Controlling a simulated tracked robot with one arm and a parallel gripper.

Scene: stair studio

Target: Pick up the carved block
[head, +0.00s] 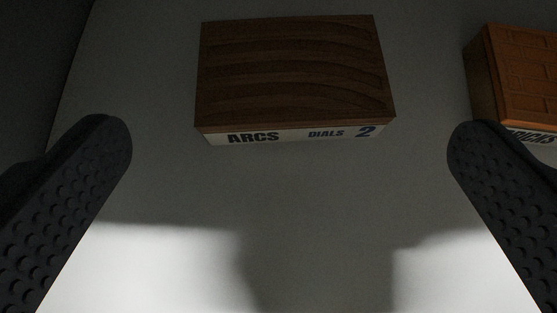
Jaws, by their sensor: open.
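A carved wooden block (295,70) with curved grooves on its dark brown top lies ahead, a little above the picture's middle. Its pale front side carries the words "ARCS" and "DIALS 2". My gripper (288,135) is open, with one dark studded finger at the left and one at the right. The block lies beyond and between the fingertips, with clear space on both sides. Nothing is between the fingers nearer to me.
A second, more orange wooden block (525,75) with a brick pattern stands at the right edge, partly cut off and close behind my right fingertip. Its label is partly hidden. The pale surface (300,190) is otherwise clear, with shadows across it. A dark area borders the left.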

